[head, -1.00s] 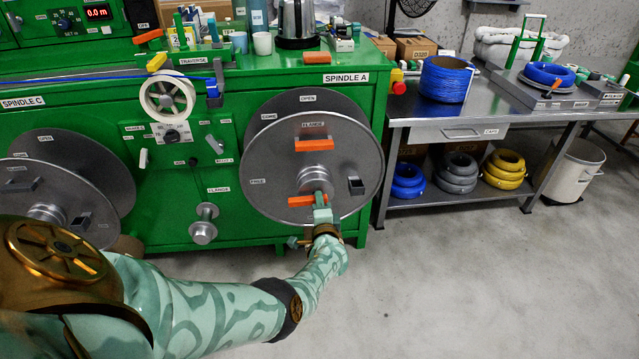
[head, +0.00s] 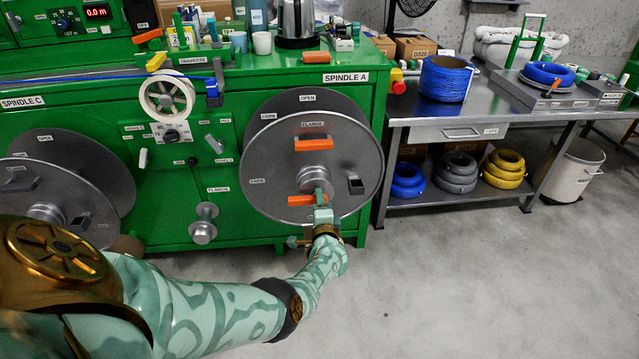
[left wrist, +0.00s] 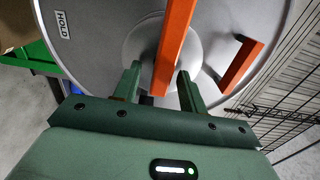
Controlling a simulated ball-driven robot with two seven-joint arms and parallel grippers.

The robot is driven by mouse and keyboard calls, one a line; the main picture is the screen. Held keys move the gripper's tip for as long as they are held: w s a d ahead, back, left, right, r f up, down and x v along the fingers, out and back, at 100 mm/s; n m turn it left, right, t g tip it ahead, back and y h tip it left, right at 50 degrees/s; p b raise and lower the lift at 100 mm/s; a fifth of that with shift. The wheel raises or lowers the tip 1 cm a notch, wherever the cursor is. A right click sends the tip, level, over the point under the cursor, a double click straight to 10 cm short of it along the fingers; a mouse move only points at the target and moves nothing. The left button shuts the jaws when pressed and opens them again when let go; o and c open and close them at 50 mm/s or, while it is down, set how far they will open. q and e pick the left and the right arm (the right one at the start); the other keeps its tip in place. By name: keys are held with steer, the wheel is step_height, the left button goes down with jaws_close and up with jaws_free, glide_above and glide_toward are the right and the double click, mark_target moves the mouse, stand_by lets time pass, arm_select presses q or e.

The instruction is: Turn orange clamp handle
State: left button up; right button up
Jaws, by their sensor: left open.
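The metal reel on spindle A (head: 350,150) has two orange handles on its face. The upper handle (head: 314,144) sits below the FLANGE label. The lower orange handle (head: 303,201) lies roughly level below the hub, and my left gripper (head: 321,193) is at its right end. In the left wrist view, an orange bar (left wrist: 174,40) runs between the two fingers of my left gripper (left wrist: 158,84), which are open with gaps on both sides. A second orange handle (left wrist: 241,66) stands to the right, outside the fingers. My right gripper is not in view.
A green machine cabinet (head: 345,95) carries the reel. Another reel (head: 90,200) is at the left. A steel bench (head: 425,120) with a blue cable coil (head: 446,80) stands to the right. The grey floor (head: 470,280) in front is clear.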

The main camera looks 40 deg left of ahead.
arm_select(q)
steer(key=p+v, duration=0.6)
steer(key=v, duration=1)
steer(key=shift+d, duration=0.2)
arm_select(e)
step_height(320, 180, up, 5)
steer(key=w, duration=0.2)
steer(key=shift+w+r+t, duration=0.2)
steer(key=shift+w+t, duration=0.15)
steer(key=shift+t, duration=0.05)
